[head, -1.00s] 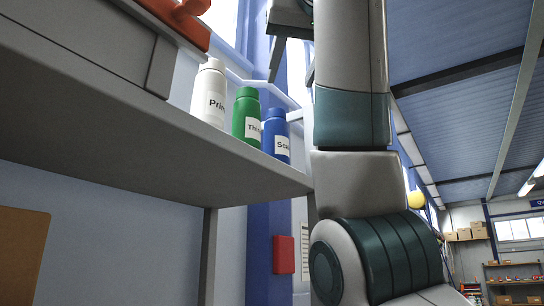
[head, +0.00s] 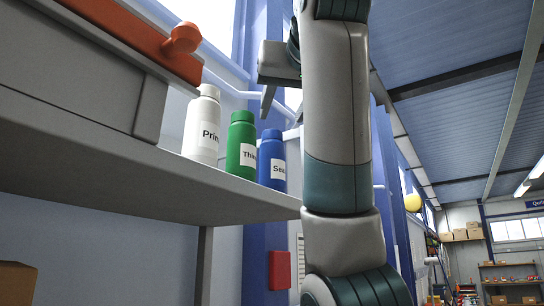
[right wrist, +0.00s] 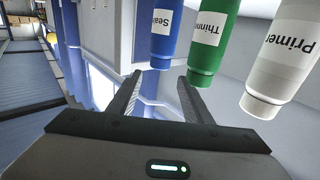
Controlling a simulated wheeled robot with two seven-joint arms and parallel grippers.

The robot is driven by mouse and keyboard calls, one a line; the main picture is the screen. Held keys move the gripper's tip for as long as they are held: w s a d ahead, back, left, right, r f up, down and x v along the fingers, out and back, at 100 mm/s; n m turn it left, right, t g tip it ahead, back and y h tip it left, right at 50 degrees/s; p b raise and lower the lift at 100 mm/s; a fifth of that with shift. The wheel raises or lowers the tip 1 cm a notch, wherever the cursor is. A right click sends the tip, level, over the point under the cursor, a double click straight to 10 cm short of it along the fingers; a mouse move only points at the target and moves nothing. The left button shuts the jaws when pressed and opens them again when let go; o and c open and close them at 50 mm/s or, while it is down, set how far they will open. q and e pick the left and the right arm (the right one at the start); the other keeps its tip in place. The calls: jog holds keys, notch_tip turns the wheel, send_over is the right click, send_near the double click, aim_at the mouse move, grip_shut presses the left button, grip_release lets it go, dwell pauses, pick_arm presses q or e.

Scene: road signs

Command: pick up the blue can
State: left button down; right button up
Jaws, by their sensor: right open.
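The blue can (head: 271,162) stands upright at the right end of the grey shelf (head: 130,175), labelled "Sea...". My right gripper (head: 268,108) is open above it in the head view, partly hidden by my arm. In the right wrist view the cans appear upside down. There the blue can (right wrist: 165,38) has its cap just beyond the fingertips of the open right gripper (right wrist: 157,90), roughly in line with the gap. Nothing is between the fingers. My left gripper is not in view.
A green can (head: 241,148) stands beside the blue one, then a white can (head: 202,128) farther left. A grey case with an orange top (head: 140,40) sits on the shelf at the left. The shelf ends just right of the blue can.

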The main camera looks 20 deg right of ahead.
aim_at(274, 132)
jog(key=w+p, duration=0.1)
jog(key=w, duration=0.1)
jog(key=w+p, duration=0.1)
jog(key=w, duration=0.1)
jog(key=w+p, duration=0.2)
jog(key=shift+d, duration=0.4)
jog(key=shift+w, duration=0.15)
jog(key=w+p, duration=0.2)
jog(key=w, duration=0.1)
jog(key=w+p, duration=0.1)
jog(key=w, duration=0.1)
jog(key=shift+d+r, duration=0.1)
jog(key=shift+d, duration=0.2)
jog(key=shift+w, duration=0.4)
jog(key=shift+s, duration=0.1)
